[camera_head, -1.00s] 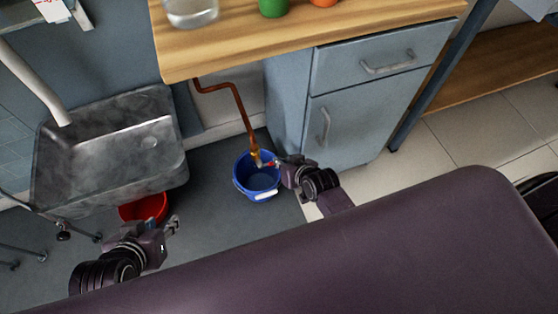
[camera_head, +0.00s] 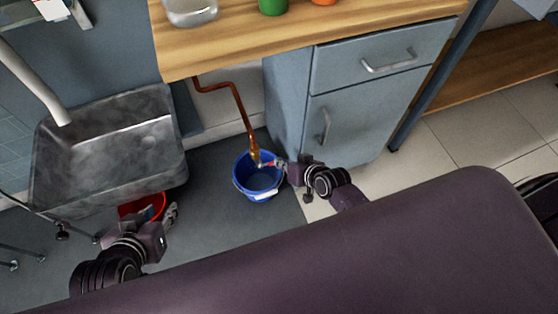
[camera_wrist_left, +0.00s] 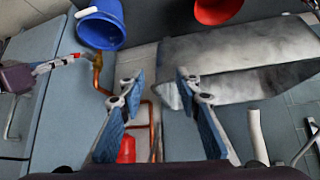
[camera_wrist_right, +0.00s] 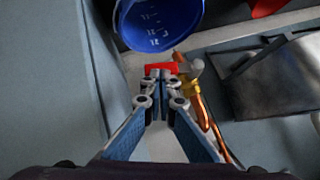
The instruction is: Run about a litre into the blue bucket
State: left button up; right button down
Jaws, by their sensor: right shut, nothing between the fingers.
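The blue bucket (camera_head: 249,190) stands upright on the floor under the copper pipe (camera_head: 240,108). The pipe ends in a brass tap (camera_head: 254,155) over the bucket's back rim. The tap's red lever (camera_head: 268,163) points right, toward my right gripper (camera_head: 281,164). In the right wrist view, my right gripper (camera_wrist_right: 160,76) is shut and empty, its tips right at the red lever (camera_wrist_right: 160,67); contact is unclear. The bucket (camera_wrist_right: 126,22) shows pale level marks inside; I cannot tell the water level. My left gripper (camera_wrist_left: 158,84) is open and empty, near the red bucket.
A red bucket (camera_head: 153,204) sits under the metal sink (camera_head: 100,150) at left. A wooden worktop (camera_head: 230,45) overhangs the tap, with a glass container (camera_head: 190,12) on it. The blue-grey cabinet (camera_head: 342,130) stands right of the blue bucket. Floor between the buckets is clear.

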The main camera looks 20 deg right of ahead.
pick_arm(q)
jog(key=shift+w+d+r+t, duration=0.2)
jog(key=shift+w+r+t, duration=0.25)
jog(key=shift+w, duration=0.25)
pick_arm(e)
jog(key=shift+d+f, duration=0.1)
jog(key=shift+f, duration=0.45)
pick_arm(q)
jog(key=shift+s+a+f+g, duration=0.1)
jog(key=shift+s+f+g, duration=0.15)
jog(key=shift+s, duration=0.2)
pick_arm(e)
jog(key=shift+f, duration=0.4)
jog(key=shift+r, duration=0.1)
